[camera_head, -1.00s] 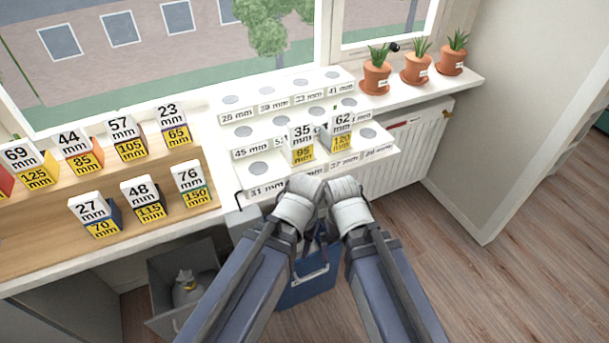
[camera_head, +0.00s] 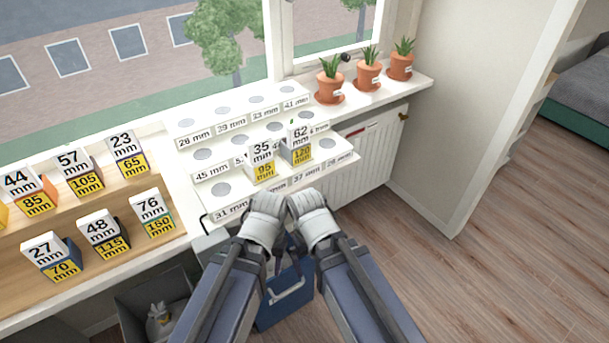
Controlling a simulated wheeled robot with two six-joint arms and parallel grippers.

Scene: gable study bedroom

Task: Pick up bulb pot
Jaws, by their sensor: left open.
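Three terracotta pots with green shoots stand on saucers in a row on the sill at the upper right: a left pot (camera_head: 330,92), a middle pot (camera_head: 368,76) and a right pot (camera_head: 401,68). My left gripper (camera_head: 275,250) and my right gripper (camera_head: 302,248) are side by side below the stepped white rack, well away from the pots. The left one is open. The right one's fingers are mostly hidden by its wrist.
The white rack (camera_head: 230,212) has round holes and millimetre labels; two numbered boxes stand on it. A wooden stand (camera_head: 185,215) at left holds several numbered boxes. A radiator (camera_head: 375,165) is under the sill. A blue box (camera_head: 285,300) is below my grippers. Floor at right is clear.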

